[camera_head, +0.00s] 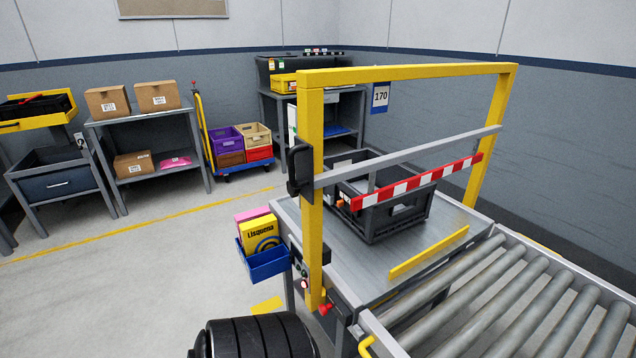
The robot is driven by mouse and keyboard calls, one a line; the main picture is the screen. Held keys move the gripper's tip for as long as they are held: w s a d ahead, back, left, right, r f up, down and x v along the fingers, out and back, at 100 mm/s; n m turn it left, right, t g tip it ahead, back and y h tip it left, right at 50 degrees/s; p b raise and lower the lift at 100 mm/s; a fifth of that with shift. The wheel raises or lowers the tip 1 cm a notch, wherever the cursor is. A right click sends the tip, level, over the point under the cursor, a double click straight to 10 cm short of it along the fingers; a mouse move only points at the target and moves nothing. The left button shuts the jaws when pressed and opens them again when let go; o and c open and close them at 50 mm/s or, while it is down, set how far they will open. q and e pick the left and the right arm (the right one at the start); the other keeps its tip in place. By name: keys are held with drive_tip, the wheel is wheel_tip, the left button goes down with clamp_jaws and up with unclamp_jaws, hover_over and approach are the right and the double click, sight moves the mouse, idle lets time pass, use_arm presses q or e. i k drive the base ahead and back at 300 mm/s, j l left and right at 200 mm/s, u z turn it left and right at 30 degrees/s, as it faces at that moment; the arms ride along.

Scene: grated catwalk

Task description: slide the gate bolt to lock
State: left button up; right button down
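A yellow gate frame (312,225) stands over the near end of a metal table. A grey bar (410,158) runs across it from the left post toward the right post. A black block (300,170) is fixed at the left post, at the grey bar's left end. A red-and-white striped bar (420,183) hangs below the grey bar. Neither of my grippers is in view.
A black crate (411,217) sits on the metal table (355,272) behind the gate. A roller conveyor (500,300) fills the lower right. A blue bin (265,265) with boxes hangs left of the post. A red knob (325,308) is low on the post. Left floor is clear.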

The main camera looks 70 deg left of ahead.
sight(323, 309)
drive_tip(key=k+u, duration=0.15)
drive_tip(key=u, duration=1.7)
